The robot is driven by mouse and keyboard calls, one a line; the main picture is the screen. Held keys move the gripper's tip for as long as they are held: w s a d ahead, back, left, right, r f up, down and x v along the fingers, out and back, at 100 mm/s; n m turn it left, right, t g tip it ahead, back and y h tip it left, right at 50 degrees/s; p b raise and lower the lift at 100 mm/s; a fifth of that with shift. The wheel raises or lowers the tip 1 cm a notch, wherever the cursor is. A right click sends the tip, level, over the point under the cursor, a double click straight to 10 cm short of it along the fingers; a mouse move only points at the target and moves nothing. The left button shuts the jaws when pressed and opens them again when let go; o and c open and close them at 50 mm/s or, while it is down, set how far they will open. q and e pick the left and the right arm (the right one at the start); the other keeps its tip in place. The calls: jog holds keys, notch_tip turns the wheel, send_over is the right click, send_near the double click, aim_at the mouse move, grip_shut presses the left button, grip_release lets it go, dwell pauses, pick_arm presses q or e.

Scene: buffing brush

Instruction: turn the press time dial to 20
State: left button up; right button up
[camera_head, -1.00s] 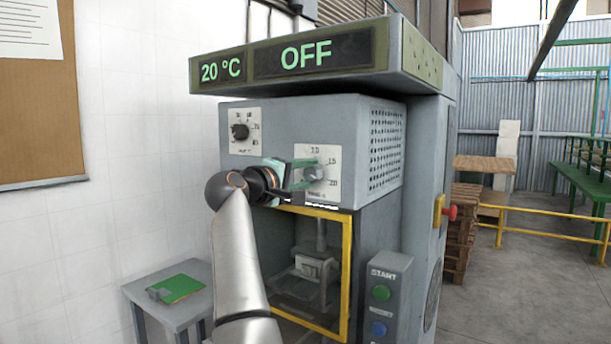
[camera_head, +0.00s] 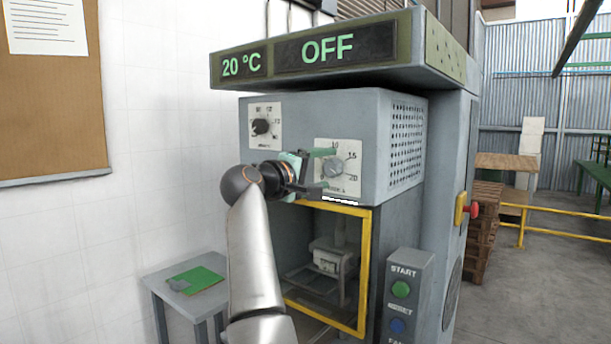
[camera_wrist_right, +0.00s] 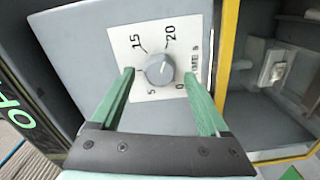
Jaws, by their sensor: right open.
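The press time dial is a small round grey knob (camera_head: 333,169) on a white scale plate (camera_head: 351,150) on the press front. It also shows in the right wrist view (camera_wrist_right: 160,69), with 5, 15 and 20 readable around it. Exactly where its pointer stands is too small to tell. My right gripper (camera_head: 323,170) is open in front of the plate, one green finger above the knob and one below. In the right wrist view its fingertips (camera_wrist_right: 158,75) are on either side of the knob, with gaps visible. My left gripper is not in view.
A second dark dial (camera_head: 262,126) is up and left on the panel. The display (camera_head: 330,53) above reads 20 °C and OFF. Below are the yellow-framed opening (camera_head: 366,270) and a START button box (camera_head: 402,289). A small grey table (camera_head: 168,293) stands left.

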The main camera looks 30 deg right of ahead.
jog(key=b+v, duration=0.3)
jog(key=v, duration=0.8)
jog(key=shift+a, duration=0.2)
jog(key=shift+s+f, duration=0.1)
